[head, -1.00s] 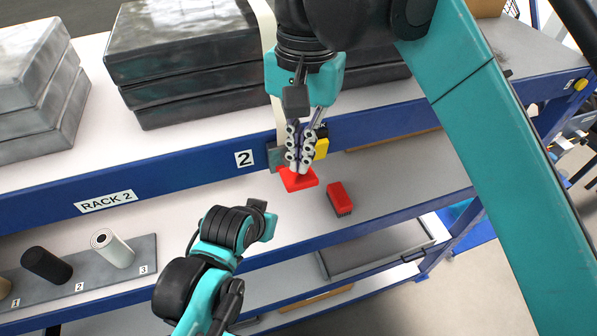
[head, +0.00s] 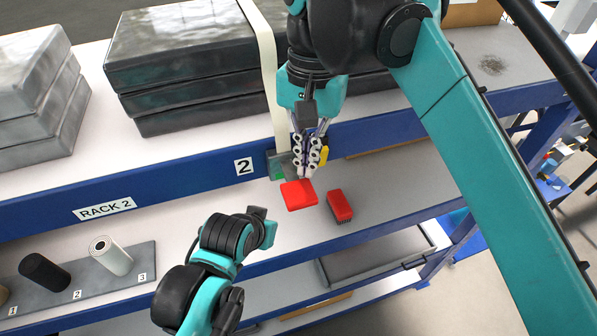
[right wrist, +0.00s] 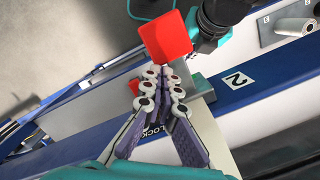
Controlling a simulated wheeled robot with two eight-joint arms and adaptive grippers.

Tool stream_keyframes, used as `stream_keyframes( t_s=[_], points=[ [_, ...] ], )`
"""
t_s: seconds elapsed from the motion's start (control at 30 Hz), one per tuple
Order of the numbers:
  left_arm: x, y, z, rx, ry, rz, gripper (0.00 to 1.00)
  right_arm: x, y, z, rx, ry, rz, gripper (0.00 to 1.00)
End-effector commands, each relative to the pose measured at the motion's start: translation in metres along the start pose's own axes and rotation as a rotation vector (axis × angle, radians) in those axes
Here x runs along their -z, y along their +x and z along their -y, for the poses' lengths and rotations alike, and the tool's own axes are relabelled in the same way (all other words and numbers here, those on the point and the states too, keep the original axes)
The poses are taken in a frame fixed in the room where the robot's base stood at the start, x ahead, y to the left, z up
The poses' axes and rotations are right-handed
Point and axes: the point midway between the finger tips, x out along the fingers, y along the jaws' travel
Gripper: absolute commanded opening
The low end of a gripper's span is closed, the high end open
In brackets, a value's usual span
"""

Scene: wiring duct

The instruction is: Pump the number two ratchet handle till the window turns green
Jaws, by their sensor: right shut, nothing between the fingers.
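The number two ratchet's grey body (head: 285,158) is on the blue beam beside the "2" label (head: 244,166), with a cream strap (head: 263,70) running up from it. A small green window (head: 278,171) shows on the body. Its red handle (head: 298,194) sticks out below, and shows large in the right wrist view (right wrist: 165,38). My right gripper (head: 304,174) is shut and empty, its tips at the handle's upper edge; I cannot tell if they touch. My left gripper (head: 264,224) is low, left of the handle; its finger opening is unclear.
A red brush (head: 340,206) lies on the lower shelf just right of the handle. A yellow part (head: 324,153) sits behind my right fingers. Grey slabs (head: 190,60) are stacked on the upper shelf.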

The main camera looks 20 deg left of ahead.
Motion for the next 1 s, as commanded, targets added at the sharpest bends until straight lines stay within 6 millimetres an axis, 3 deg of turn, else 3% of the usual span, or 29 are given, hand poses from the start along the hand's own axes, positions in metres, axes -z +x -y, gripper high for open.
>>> stream_keyframes(
  t_s=[0.27,0.7,1.0],
  points=[
    [-0.001,0.002,0.0,0.0,0.0,0.0,0.0,0.0,-0.004,0.001,0.001,0.0,0.0,0.0],
    [-0.001,0.002,0.0,0.0,0.0,0.0,0.0,0.003,-0.065,0.001,0.0,0.0,0.0,0.0],
    [-0.001,0.002,0.0,0.0,0.0,0.0,0.0,0.002,-0.073,0.0,0.0,0.0,0.0,0.0]
  ],
)
